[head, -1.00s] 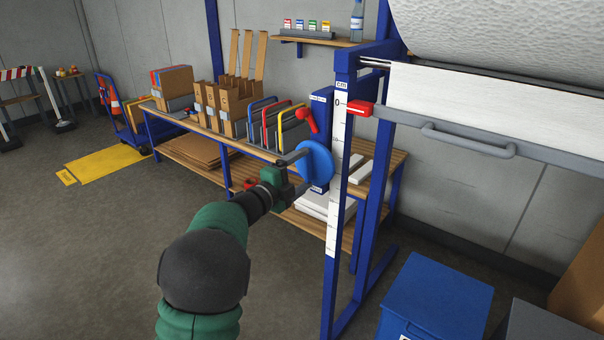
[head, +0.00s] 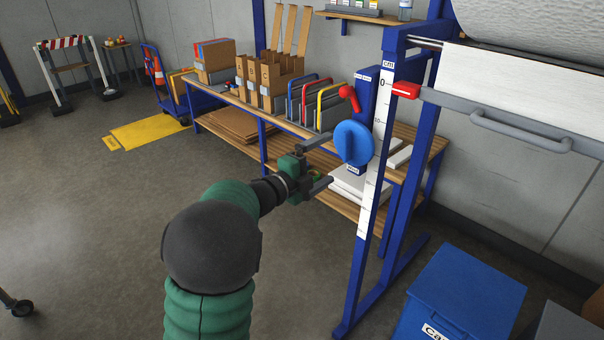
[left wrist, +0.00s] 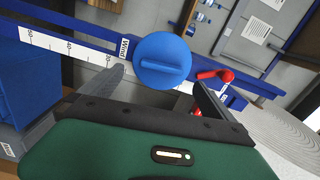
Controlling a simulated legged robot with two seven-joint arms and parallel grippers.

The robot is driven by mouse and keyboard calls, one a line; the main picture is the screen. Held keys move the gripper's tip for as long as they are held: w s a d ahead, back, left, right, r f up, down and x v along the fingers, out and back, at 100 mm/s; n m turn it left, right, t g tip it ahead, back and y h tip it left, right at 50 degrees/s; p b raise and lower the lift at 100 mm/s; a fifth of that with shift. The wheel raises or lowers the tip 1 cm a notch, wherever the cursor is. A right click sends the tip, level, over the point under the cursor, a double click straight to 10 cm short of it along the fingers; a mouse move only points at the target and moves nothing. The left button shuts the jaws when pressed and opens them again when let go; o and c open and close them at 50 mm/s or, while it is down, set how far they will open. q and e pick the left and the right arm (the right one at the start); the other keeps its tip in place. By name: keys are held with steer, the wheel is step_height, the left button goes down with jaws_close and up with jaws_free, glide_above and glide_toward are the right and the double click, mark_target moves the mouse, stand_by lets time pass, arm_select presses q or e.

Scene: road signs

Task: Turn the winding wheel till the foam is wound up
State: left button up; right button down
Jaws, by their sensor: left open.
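The blue winding wheel (head: 353,143) is a round disc with a raised grip bar, on the blue post of the stand. It also shows in the left wrist view (left wrist: 162,60), just past my fingertips. My left gripper (head: 322,163) is open and empty, a little left of and below the wheel in the head view, apart from it. In the left wrist view its fingers (left wrist: 158,86) lie either side of the wheel's lower part. The white foam (head: 530,100) hangs from the large roll (head: 540,30) at the top right, with a grey bar and handle along its lower edge. My right gripper is not in view.
A red lever (head: 349,97) sits above the wheel, and a red pointer (head: 406,90) is near 0 on the cm scale (head: 375,165). The workbench (head: 240,107) with boxes and coloured dividers stands behind. A blue bin (head: 465,290) is at lower right.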

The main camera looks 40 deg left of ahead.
arm_select(q)
steer(key=s, duration=1)
steer(key=shift+a+f, duration=0.15)
steer(key=shift+a, duration=0.25)
